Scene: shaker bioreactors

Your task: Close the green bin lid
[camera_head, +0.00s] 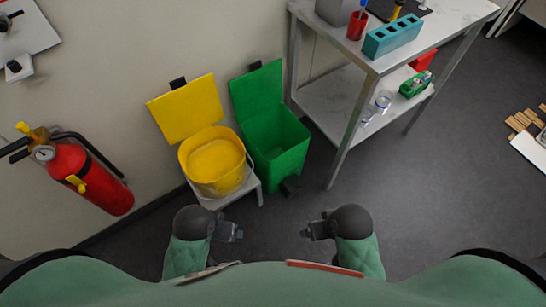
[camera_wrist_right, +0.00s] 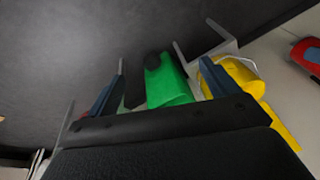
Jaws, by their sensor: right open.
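The green bin (camera_head: 280,152) stands on the floor against the wall, with its green lid (camera_head: 257,91) raised open and leaning back at the wall. A dark pedal shows at its front foot. The bin also shows in the right wrist view (camera_wrist_right: 168,82), between the fingers of my right gripper (camera_wrist_right: 160,85) but farther off. My right gripper (camera_head: 307,231) is open and empty, in front of the bin and apart from it. My left gripper (camera_head: 238,234) is in front of the yellow bin, touching nothing; its jaw opening is too small to make out.
A yellow bin (camera_head: 205,184) with its lid (camera_head: 186,109) up stands on a small stand left of the green bin. A metal table (camera_head: 352,62) with a lower shelf stands close on the right. A red fire extinguisher (camera_head: 88,178) hangs at left.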

